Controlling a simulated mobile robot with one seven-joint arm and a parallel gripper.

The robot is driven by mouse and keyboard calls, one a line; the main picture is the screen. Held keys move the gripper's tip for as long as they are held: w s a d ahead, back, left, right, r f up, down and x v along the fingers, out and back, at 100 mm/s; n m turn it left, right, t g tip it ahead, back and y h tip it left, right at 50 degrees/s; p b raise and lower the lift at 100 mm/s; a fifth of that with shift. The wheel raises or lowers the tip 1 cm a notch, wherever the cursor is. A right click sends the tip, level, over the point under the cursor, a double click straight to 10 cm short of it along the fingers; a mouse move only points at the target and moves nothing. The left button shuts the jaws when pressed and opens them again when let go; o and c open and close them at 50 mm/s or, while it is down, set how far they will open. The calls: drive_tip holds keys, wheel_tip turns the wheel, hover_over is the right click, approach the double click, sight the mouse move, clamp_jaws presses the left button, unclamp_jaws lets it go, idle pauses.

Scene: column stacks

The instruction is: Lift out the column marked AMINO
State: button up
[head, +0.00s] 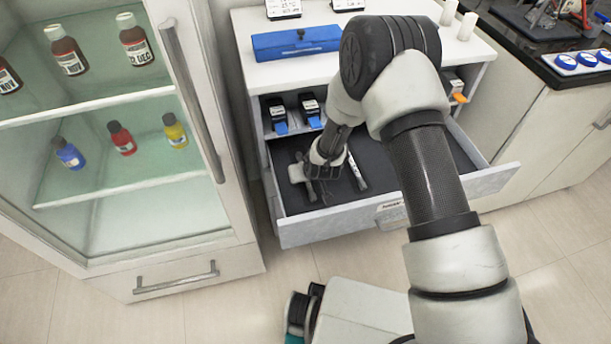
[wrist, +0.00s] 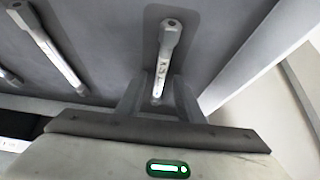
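My gripper (head: 318,182) reaches down into the open drawer (head: 300,234). In the wrist view its two fingers (wrist: 159,98) are apart, one on each side of a slim pale grey column (wrist: 166,50) with a faceted end cap. I cannot tell whether the fingers touch it. Small dark writing runs along this column, too blurred to read. A second column (wrist: 45,47) lies to the left, with small writing, and also shows in the head view (head: 357,172). Part of a third column (wrist: 9,77) shows at the far left. I cannot tell which is marked AMINO.
The drawer's side wall (wrist: 255,60) rises close to the right of my gripper in the wrist view. A shelf above the drawer holds dark devices with blue fronts (head: 277,115). A glass-front cabinet (head: 110,130) with bottles stands left. A blue case (head: 296,42) lies on the counter.

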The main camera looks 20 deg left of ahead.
clamp_jaws()
drive_tip(key=shift+r, duration=0.1)
